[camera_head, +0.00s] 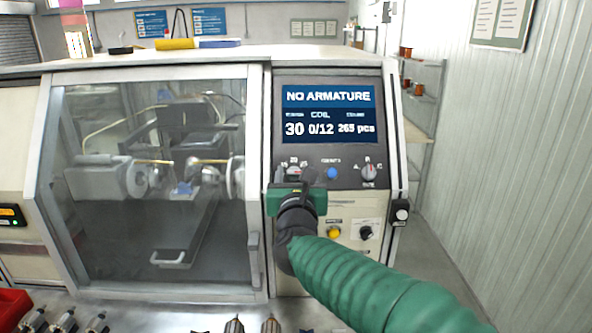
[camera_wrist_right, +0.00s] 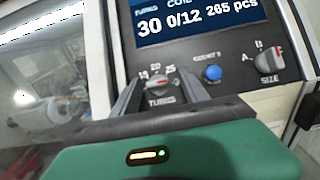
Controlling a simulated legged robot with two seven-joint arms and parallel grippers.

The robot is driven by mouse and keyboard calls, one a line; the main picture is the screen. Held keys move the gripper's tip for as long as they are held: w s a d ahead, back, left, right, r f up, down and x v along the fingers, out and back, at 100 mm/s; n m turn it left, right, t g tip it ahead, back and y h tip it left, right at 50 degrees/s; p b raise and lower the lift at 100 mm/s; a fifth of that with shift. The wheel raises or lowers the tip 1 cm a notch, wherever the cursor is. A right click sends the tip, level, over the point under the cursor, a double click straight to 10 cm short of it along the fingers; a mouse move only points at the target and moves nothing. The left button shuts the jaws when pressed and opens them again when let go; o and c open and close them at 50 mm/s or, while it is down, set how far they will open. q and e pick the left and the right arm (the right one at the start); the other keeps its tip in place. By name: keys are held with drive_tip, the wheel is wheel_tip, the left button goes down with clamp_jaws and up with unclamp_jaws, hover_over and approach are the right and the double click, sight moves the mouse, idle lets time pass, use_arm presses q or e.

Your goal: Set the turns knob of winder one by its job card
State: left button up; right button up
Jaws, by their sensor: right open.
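The winder's turns knob (camera_wrist_right: 158,86) is a small grey dial on the dark control panel, above the label TURNS. Its marks include 20 and 25; I cannot tell its exact setting. It also shows in the head view (camera_head: 293,170), just beyond my right gripper (camera_head: 294,181). In the wrist view the right gripper (camera_wrist_right: 161,84) is open, with one finger on each side of the knob; contact is unclear. The winder's screen (camera_head: 329,112) reads NO ARMATURE, 30, 0/12 and 265 pcs. No job card is readable. My left gripper is out of view.
A blue button (camera_head: 332,173) and the size knob (camera_head: 369,171) are right of the turns knob. A yellow button (camera_head: 334,232) and black switch (camera_head: 366,232) are lower. A glass door (camera_head: 160,240) is left. Several armatures and a red bin (camera_head: 14,306) are at the front.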

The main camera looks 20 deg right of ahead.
drive_tip(key=shift+w+d, duration=0.1)
drive_tip(key=shift+w, duration=0.15)
drive_tip(key=shift+s+a, duration=0.1)
drive_tip(key=shift+a, duration=0.4)
drive_tip(key=c, duration=0.4)
drive_tip(key=shift+d, duration=0.25)
clamp_jaws()
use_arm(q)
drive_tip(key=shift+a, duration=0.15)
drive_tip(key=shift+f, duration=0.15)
